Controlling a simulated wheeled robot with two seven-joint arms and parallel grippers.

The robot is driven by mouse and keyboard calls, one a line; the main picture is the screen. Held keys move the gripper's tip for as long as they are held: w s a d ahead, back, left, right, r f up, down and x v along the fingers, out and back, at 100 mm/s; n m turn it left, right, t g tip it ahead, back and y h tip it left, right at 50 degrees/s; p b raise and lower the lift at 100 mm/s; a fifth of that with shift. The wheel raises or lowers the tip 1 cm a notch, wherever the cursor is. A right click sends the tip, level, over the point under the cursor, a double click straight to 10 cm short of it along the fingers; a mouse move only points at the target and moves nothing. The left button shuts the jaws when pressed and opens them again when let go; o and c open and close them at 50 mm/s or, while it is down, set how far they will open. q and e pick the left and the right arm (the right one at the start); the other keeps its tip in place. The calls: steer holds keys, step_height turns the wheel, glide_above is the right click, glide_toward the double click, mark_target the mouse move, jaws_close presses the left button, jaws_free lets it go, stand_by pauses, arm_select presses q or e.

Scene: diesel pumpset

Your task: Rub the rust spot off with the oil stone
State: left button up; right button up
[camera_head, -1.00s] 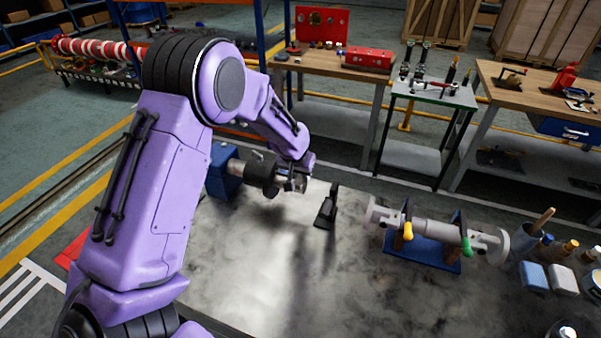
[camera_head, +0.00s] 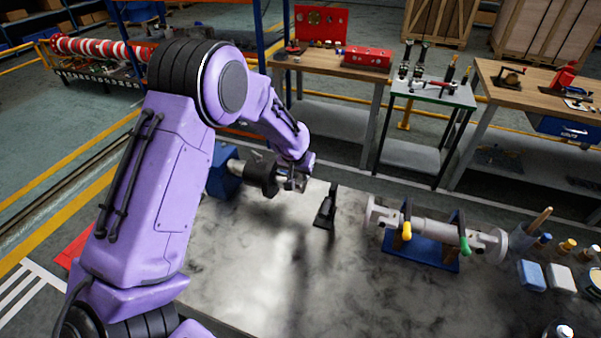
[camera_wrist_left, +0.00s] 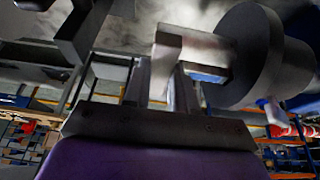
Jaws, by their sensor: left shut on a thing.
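My left gripper (camera_head: 297,183) is at the far left part of the metal bench, right beside a dark round collar (camera_head: 262,177) on a short shaft (camera_head: 237,167) held in a blue block (camera_head: 222,172). In the left wrist view the fingers (camera_wrist_left: 170,85) are shut on a pale grey block, which looks like the oil stone (camera_wrist_left: 181,47). The block lies against or very close to the dark round collar (camera_wrist_left: 262,58); I cannot tell whether they touch. I cannot make out the rust spot. My right gripper is out of view.
A small black stand (camera_head: 326,210) is just right of the gripper. A flanged grey shaft (camera_head: 431,230) lies in a blue cradle (camera_head: 420,250) with yellow and green clamp handles. Bottles and blue and white blocks (camera_head: 532,275) crowd the right end. The bench's front middle is clear.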

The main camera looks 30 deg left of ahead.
arm_select(q)
steer(key=shift+s+d, duration=0.2)
steer(key=shift+s, duration=0.65)
steer(key=shift+w+a+f, duration=0.1)
steer(key=shift+w+a, duration=0.05)
steer(key=shift+w, duration=0.4)
steer(key=shift+w+a, duration=0.1)
steer(key=shift+w, duration=0.45)
steer(key=shift+s+d, duration=0.15)
steer(key=shift+s, duration=0.45)
steer(key=shift+s+d, duration=0.15)
steer(key=shift+s, duration=0.45)
steer(key=shift+w+a, duration=0.2)
steer(key=shift+w, duration=0.45)
steer(key=shift+w+a, duration=0.15)
steer(key=shift+w, duration=0.45)
steer(key=shift+s+d, duration=0.2)
steer(key=shift+s, duration=0.4)
steer(key=shift+s+d, duration=0.15)
steer(key=shift+s, duration=0.45)
steer(key=shift+w+a, duration=0.15)
steer(key=shift+w, duration=0.45)
steer(key=shift+w+a, duration=0.15)
steer(key=shift+w, duration=0.4)
steer(key=shift+w+r, duration=0.1)
steer(key=shift+r, duration=3.45)
